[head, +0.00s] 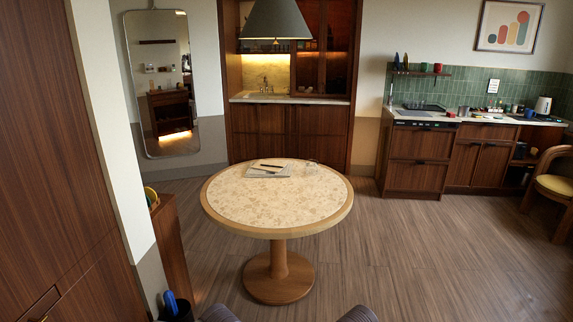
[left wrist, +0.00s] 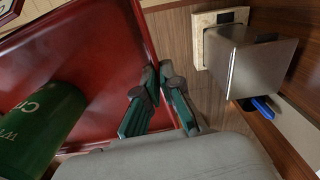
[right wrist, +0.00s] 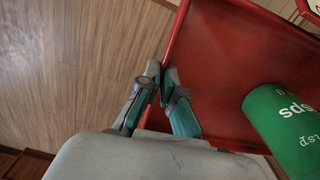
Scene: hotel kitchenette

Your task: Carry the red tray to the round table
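The round table (head: 228,207) stands in the middle of the head view, with a speckled pale top, a wooden rim and one pedestal. The red tray is not visible in the head view. In the left wrist view the red tray (left wrist: 105,50) carries a green cylinder with white lettering (left wrist: 40,125); my left gripper (left wrist: 158,80) is closed with one finger on each side of its rim. In the right wrist view the tray (right wrist: 215,60) also carries a green cylinder (right wrist: 285,120); my right gripper (right wrist: 160,78) is closed across the opposite rim.
A notepad with a pen (head: 268,169) and a small clear glass (head: 312,163) are on the table's far half. A wooden cabinet (head: 172,255) and dark bin with a blue item (head: 178,308) are at left. Open floor (head: 420,260) lies around the table; a chair (head: 552,185) is far right.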

